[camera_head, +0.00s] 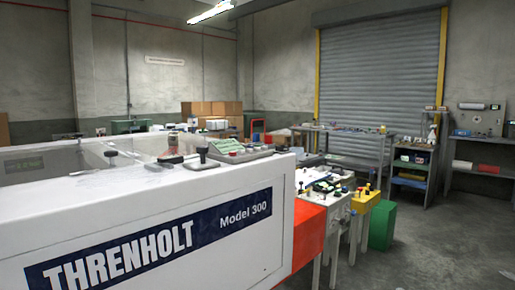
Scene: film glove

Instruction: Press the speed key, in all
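A large white machine (120,230) with a dark blue "THRENHOLT Model 300" label fills the left and lower part of the head view. A grey control panel (236,155) with a greenish face and small red parts sits on its top at the right end. Several dark knobs or levers (202,156) stand beside it. I cannot tell which part is the speed key; the markings are too small to read. Neither of my grippers shows in this view.
An orange-red block (308,235) adjoins the machine's right end. Beyond it are a white table (338,200) with small items, a yellow stand (370,205) and a green box (382,226). Shelves (412,165) stand near the roller shutter (375,80). The floor at right (440,245) is clear.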

